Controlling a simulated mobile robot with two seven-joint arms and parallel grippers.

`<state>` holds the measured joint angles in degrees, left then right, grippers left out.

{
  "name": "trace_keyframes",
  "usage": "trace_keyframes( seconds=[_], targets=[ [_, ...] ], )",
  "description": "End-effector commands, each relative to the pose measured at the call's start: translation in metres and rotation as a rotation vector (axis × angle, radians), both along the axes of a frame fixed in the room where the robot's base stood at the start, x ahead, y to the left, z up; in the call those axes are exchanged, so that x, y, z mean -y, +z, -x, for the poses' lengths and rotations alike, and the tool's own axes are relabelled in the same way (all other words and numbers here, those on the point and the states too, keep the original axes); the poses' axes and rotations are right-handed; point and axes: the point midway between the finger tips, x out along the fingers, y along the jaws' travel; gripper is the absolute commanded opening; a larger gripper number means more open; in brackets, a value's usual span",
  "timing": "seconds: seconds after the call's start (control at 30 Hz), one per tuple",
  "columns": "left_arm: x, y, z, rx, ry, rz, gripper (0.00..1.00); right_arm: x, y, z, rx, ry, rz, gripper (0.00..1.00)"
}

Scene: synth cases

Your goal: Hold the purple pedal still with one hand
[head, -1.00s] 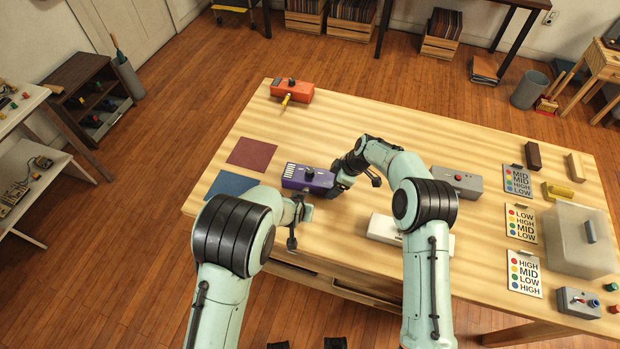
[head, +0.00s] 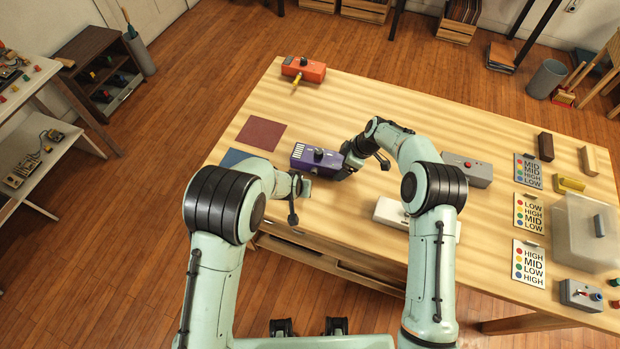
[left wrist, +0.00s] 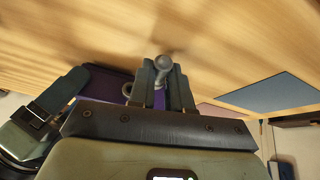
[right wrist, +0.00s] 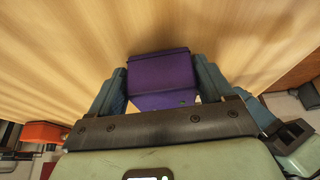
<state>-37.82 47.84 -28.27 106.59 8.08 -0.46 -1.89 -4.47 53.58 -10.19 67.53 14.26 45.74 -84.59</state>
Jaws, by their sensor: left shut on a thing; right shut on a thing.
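The purple pedal (head: 326,164), with a black knob and a white striped patch on top, lies on the table left of the middle. My right gripper (head: 349,158) is at its right end. In the right wrist view the pedal (right wrist: 160,72) sits between the two fingers, which are shut on it. My left gripper (head: 303,187) is just in front of the pedal. In the left wrist view its fingers are close together on a small grey metal plug (left wrist: 162,64), with part of the pedal (left wrist: 100,84) behind them. The plug's far end is hidden.
A dark red mat (head: 261,133) and a blue mat (head: 236,157) lie to the left. An orange pedal (head: 310,71) is at the back. A grey pedal (head: 478,173) and a white box (head: 390,212) are to the right, with cards and a clear cover (head: 580,235) beyond.

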Motion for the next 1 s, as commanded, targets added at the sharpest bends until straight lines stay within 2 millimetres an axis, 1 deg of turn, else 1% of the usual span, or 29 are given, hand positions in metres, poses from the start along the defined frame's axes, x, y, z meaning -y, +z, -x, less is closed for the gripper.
trace_keyframes(
  seconds=[0.03, 0.13, 0.27, 0.4, 0.5, 0.6, 0.7, 0.8, 0.87, 1.0],
  targets=[
    [-0.017, 0.000, -0.012, -0.028, 0.074, 0.035, 0.00, 0.000, 0.001, 0.000, 0.001, 0.000, -0.001, 0.44],
    [-0.046, -0.001, -0.030, -0.108, 0.223, 0.129, 0.00, 0.000, 0.001, 0.000, 0.001, 0.000, -0.001, 0.44],
    [-0.084, 0.004, -0.050, -0.214, 0.407, 0.282, 0.00, 0.000, 0.001, 0.000, 0.001, 0.000, -0.001, 0.44],
    [-0.127, 0.020, -0.070, -0.301, 0.571, 0.461, 0.00, 0.000, 0.001, 0.000, 0.001, 0.000, -0.001, 0.44],
    [-0.154, 0.034, -0.080, -0.343, 0.653, 0.578, 0.00, 0.000, 0.001, 0.000, 0.001, 0.000, -0.001, 0.44],
    [-0.177, 0.048, -0.087, -0.365, 0.705, 0.669, 0.00, 0.000, 0.001, 0.000, 0.001, 0.000, -0.001, 0.44],
    [-0.192, 0.059, -0.090, -0.379, 0.734, 0.728, 0.00, 0.000, 0.001, 0.000, 0.001, 0.000, -0.001, 0.44],
    [-0.199, 0.063, -0.092, -0.386, 0.746, 0.757, 0.00, 0.000, 0.001, 0.000, 0.001, 0.000, -0.001, 0.44],
    [-0.200, 0.062, -0.092, -0.387, 0.749, 0.764, 0.00, 0.000, 0.001, 0.000, 0.001, 0.000, -0.001, 0.44],
    [-0.200, 0.051, -0.092, -0.390, 0.750, 0.764, 0.00, 0.000, 0.001, 0.000, 0.001, 0.000, -0.001, 0.44]
  ],
)
